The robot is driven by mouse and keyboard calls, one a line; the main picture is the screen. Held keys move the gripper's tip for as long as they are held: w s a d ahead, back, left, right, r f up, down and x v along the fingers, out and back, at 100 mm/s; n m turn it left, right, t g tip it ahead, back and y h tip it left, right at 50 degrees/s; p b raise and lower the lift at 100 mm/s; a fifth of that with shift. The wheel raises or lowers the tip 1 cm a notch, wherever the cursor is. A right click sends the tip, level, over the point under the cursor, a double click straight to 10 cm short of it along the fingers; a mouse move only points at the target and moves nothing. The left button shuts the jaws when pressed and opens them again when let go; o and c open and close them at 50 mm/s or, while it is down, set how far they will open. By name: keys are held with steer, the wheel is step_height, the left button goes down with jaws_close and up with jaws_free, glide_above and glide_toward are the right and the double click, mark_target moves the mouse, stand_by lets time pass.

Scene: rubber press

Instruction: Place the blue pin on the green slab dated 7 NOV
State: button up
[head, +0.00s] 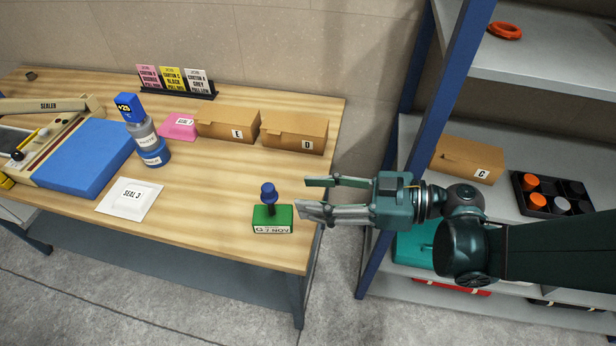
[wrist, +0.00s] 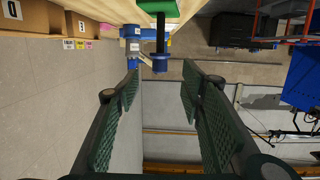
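The green slab (head: 272,218) lies near the front right of the wooden table; its white label reads "G 7 NOV". The blue pin (head: 268,190), a blue knob on a dark shaft, stands upright on the slab and appears to touch its top. My gripper (head: 310,196) is to the right of the pin, fingers pointing left, open and empty, apart from pin and slab. In the wrist view the pin's blue knob (wrist: 160,63) shows beyond and between the open fingers (wrist: 160,82), with the green slab (wrist: 158,7) cut off at the top edge.
Cartons E (head: 228,125) and D (head: 295,133), a pink block (head: 177,124) and a paste bottle (head: 146,136) stand behind. A "SEAL 3" packet (head: 130,199) and a blue slab (head: 83,158) lie left. A blue shelf post (head: 400,170) is near my arm.

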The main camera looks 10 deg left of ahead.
steer(key=shift+d+r, duration=0.15)
steer(key=shift+d, duration=0.6)
steer(key=shift+d+r, duration=0.1)
steer(key=shift+d, duration=0.65)
steer(key=shift+w, duration=0.1)
steer(key=w+d+f+m+t+h, duration=0.2)
steer(key=d+f+m+h, duration=0.1)
steer(key=d+m+h, duration=0.25)
steer(key=w+d+f+m+t+h, duration=0.2)
steer(key=d+m+h, duration=0.2)
steer(key=d+m, duration=0.25)
steer(key=s+d+r+m+t+h, duration=0.1)
steer(key=d+r+m+t+h, duration=0.2)
steer(key=d, duration=1.2)
step_height(320, 180, up, 3)
steer(key=m+h, duration=0.3)
steer(key=shift+s+d, duration=0.2)
steer(key=shift+d, duration=0.05)
